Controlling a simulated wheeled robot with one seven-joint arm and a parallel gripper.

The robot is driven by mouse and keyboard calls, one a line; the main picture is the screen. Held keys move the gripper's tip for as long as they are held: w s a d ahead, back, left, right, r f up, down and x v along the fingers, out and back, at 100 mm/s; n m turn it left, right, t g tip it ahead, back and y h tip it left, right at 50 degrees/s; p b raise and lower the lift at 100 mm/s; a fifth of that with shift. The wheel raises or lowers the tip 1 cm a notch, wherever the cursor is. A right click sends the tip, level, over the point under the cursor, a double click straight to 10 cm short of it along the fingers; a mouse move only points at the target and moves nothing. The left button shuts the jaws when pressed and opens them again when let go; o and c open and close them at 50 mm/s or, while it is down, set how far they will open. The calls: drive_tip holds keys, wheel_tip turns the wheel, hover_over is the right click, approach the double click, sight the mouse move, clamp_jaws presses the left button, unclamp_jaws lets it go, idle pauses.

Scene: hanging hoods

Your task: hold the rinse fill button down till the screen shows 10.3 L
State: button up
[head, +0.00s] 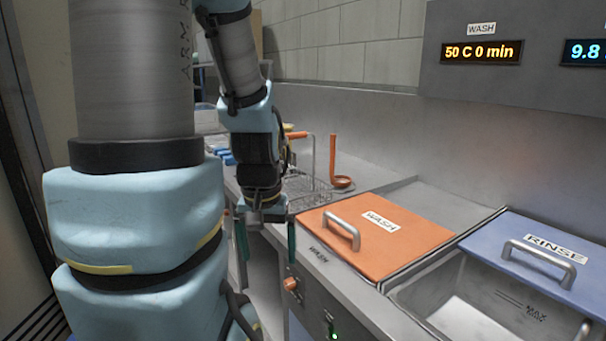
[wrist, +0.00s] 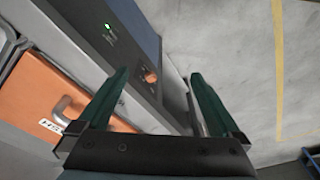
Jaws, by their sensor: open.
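A screen at the upper right edge of the head view (head: 584,52) reads 9.8 in blue digits; the frame cuts off the rest. The rinse basin has a blue lid marked RINSE (head: 540,258), and part of its metal inside with a MAX mark shows. I cannot make out the rinse fill button in either view. My gripper (head: 266,240) hangs in front of the counter's front edge, left of the wash lid.
The wash screen (head: 481,51) reads 50 C 0 min. An orange wash lid (head: 385,243) with a handle covers the left basin. The dark front panel carries an orange knob (head: 290,284) and a green light (head: 335,337). A wire rack and orange ladle stand behind. Open floor (wrist: 235,70) lies beside the counter.

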clamp_jaws()
idle(0.8)
idle(1.0)
